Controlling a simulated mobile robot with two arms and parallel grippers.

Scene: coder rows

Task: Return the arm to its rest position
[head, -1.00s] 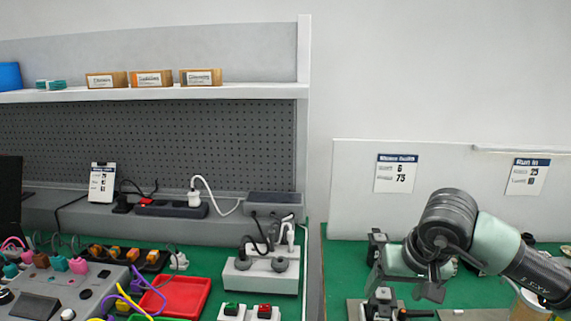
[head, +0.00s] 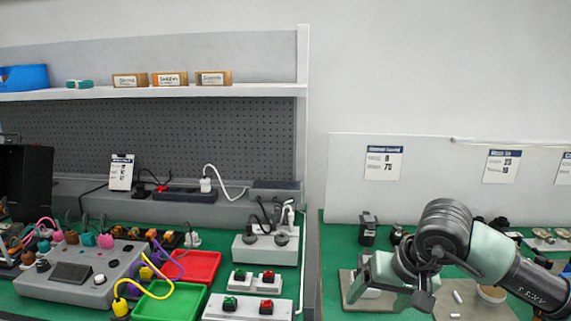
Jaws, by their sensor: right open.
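My right arm comes in from the right edge of the head view, with its dark round wrist joint over the right green bench (head: 340,240). My right gripper (head: 372,290) is at the lower left of that joint, partly hidden by my own wrist parts. It is open, and I see nothing held in it. It is above or in front of a grey plate (head: 352,300) on the bench; I cannot tell how far above. My left gripper is not in view.
A red tray (head: 203,268) and a green tray (head: 150,305) lie on the left bench beside a grey control box (head: 70,272). A white box with two knobs (head: 266,249) stands near that bench's right edge. A small bowl (head: 491,293) sits near my right arm.

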